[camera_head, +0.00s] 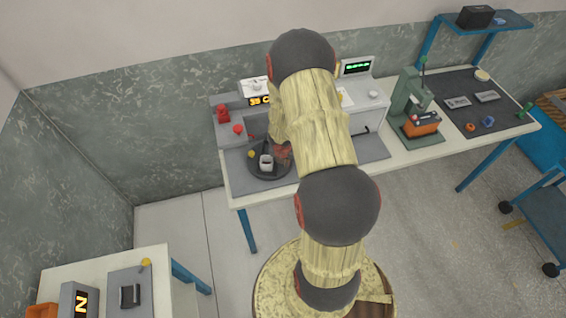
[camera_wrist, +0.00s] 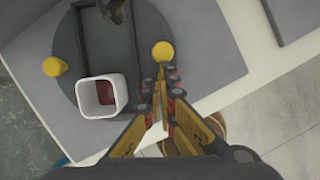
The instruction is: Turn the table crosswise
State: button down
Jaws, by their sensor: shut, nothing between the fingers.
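The dark round turntable (camera_head: 270,175) sits on a grey mat at the left end of the long bench. In the wrist view the turntable (camera_wrist: 103,48) carries two yellow knobs at opposite edges, one near my fingertips (camera_wrist: 163,51) and one at the left (camera_wrist: 53,67). A white square cup (camera_wrist: 103,96), reddish inside, stands on it beside dark raised rails; the cup also shows in the head view (camera_head: 266,163). My gripper (camera_wrist: 159,78) is shut and empty, its tips just beside the nearer knob; whether they touch it I cannot tell. My arm hides much of the bench in the head view.
A grey station with red buttons (camera_head: 223,114) and an amber display stands behind the turntable. A green press (camera_head: 410,100) is farther right on the bench. A side table (camera_head: 95,270) with a display and a yellow-knobbed lever is at lower left.

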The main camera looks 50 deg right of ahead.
jog(key=shift+w+d+n+t+p, duration=0.15)
jog(key=shift+d+n+t+p, duration=0.15)
jog(key=shift+d+n+p, duration=0.7)
jog(key=shift+w+d+n+t+y, duration=0.15)
jog(key=shift+n+y, duration=0.1)
jog(key=shift+n, duration=0.5)
jog(key=shift+w+d+n+t+y, duration=0.15)
jog(key=shift+n+y, duration=0.1)
jog(key=shift+n, duration=0.5)
jog(key=shift+s, duration=0.1)
jog(key=shift+a, duration=0.15)
